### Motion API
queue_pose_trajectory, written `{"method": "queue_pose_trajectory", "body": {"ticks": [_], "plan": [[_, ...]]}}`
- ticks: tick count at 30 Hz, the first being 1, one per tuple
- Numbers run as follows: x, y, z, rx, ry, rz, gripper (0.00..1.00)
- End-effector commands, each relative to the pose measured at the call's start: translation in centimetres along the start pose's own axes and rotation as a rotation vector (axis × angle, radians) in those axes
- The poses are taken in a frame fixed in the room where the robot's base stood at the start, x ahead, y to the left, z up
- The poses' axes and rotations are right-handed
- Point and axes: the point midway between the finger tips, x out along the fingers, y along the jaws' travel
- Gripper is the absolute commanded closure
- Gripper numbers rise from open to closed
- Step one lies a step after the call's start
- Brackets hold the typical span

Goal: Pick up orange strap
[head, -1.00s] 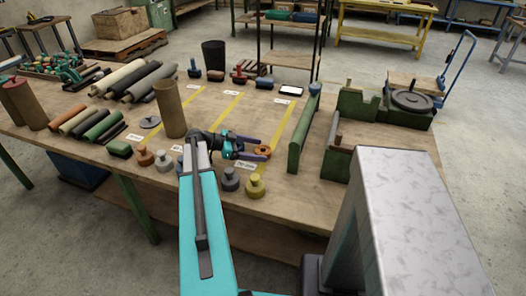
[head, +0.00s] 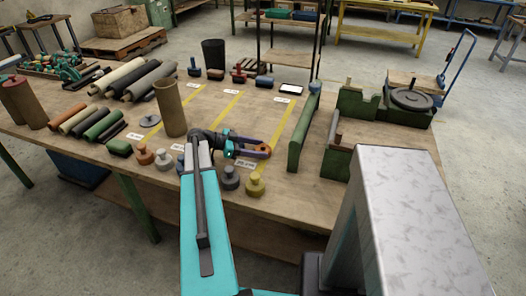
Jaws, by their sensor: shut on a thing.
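The orange strap (head: 267,152) is a small orange piece at the tips of my gripper, over the middle right of the wooden table. Only a little of it shows between the purple fingers. My gripper (head: 265,150) reaches in from the left and is shut on the strap. Whether the strap touches the tabletop is too small to tell.
A tall brown tube (head: 171,108) stands left of my gripper. A long green bar (head: 304,132) stands to the right. Yellow lines (head: 225,110) mark mostly free tabletop beyond.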

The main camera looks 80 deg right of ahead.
Motion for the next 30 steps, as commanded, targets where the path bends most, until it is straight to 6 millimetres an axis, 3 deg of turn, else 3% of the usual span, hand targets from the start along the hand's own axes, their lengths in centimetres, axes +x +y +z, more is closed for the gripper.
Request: {"method": "queue_pose_trajectory", "body": {"ticks": [14,30], "plan": [[-0.5,0.0,-1.0,0.002,0.0,-0.001,0.68],[-2.8,0.0,-6.7,0.002,0.0,-0.001,0.68]]}}
